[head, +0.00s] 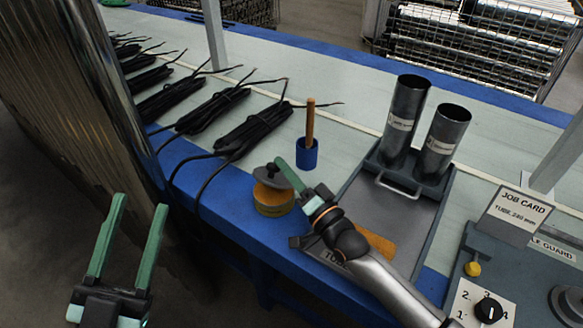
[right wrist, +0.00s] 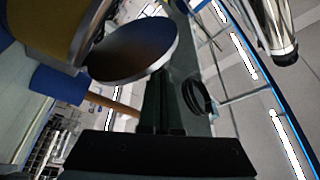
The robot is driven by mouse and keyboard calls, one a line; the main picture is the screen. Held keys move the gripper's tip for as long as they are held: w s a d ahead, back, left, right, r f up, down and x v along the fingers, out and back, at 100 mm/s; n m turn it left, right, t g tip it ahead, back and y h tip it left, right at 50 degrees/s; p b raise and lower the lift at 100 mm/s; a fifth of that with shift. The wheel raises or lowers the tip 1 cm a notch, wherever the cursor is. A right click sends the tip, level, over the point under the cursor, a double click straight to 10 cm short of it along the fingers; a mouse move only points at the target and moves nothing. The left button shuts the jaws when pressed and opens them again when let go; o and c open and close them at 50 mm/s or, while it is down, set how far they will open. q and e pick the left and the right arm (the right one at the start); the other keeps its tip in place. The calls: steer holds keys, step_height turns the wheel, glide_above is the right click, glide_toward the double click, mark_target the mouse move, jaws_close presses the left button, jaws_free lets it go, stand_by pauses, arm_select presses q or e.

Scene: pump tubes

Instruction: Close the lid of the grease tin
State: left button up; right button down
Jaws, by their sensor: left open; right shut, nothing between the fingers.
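The grease tin (head: 273,202) is a round, yellow-brown tin on the blue front edge of the bench. Its dark grey lid (head: 266,175) stands above the rim, tilted and partly open. In the right wrist view the lid (right wrist: 135,50) is a grey disc at an angle to the yellow tin (right wrist: 45,25). My right gripper (head: 282,166) is shut and empty, its fingertips beside the lid on its right; I cannot tell whether they touch it. My left gripper (head: 140,202) is open and empty, off the bench at the lower left.
A grey tray (head: 362,213) holding two metal tubes (head: 405,115) is to the right. Several black cable bundles (head: 255,130) lie to the left. A shiny column (head: 75,90) stands near my left gripper.

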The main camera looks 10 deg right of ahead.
steer(key=shift+s+a+f, duration=0.1)
steer(key=shift+a+f, duration=0.1)
steer(key=shift+s+a+f, duration=0.1)
steer(key=shift+s+f, duration=0.05)
arm_select(q)
steer(key=shift+w+a+f+n+y, duration=0.1)
steer(key=shift+w+f+n+y, duration=0.15)
steer(key=shift+f, duration=0.2)
steer(key=shift+w+a+f+n+y, duration=0.15)
steer(key=shift+w+f+y, duration=0.1)
steer(key=shift+f, duration=0.2)
arm_select(e)
steer(key=shift+s+a+f, duration=0.2)
steer(key=shift+a+f, duration=0.1)
steer(key=shift+f, duration=0.2)
arm_select(q)
steer(key=shift+s+d+f, duration=0.1)
steer(key=shift+p, duration=0.3)
arm_select(e)
steer(key=shift+r, duration=0.15)
